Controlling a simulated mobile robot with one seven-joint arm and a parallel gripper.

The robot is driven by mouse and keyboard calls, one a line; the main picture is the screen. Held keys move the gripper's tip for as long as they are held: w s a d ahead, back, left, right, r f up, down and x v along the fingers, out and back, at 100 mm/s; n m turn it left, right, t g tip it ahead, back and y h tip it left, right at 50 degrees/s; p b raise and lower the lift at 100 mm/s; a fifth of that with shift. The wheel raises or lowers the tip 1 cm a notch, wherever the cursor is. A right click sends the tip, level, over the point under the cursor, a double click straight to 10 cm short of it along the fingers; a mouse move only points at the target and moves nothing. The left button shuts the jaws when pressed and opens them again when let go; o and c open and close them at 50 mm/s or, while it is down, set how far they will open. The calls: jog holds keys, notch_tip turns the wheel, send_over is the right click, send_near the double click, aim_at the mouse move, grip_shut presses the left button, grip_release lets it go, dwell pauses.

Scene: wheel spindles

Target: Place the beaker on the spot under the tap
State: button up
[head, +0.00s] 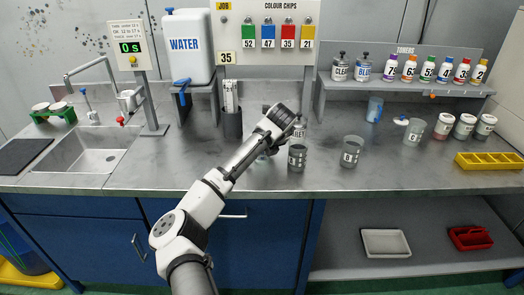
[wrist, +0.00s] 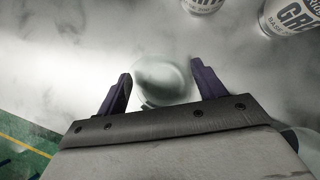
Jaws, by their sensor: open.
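A clear round beaker (wrist: 163,80) shows from above in the wrist view. It lies between the two fingertips of my gripper (wrist: 160,76), which is open with a gap on either side. I cannot tell how far below the fingers it is. In the head view, my arm's dark end hides most of the beaker. The white WATER container (head: 186,48) has a blue tap (head: 182,84) at the left back of the bench. A second metal tap (head: 92,70) arches over the sink (head: 92,155). Which spot is marked under a tap is unclear.
A dark cylinder (head: 232,124) holding a white gauge stands behind. The bench (head: 165,165) left of my arm is clear.

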jog(key=b+v, duration=0.2)
jog(key=v, duration=1)
jog(key=shift+r, duration=0.1)
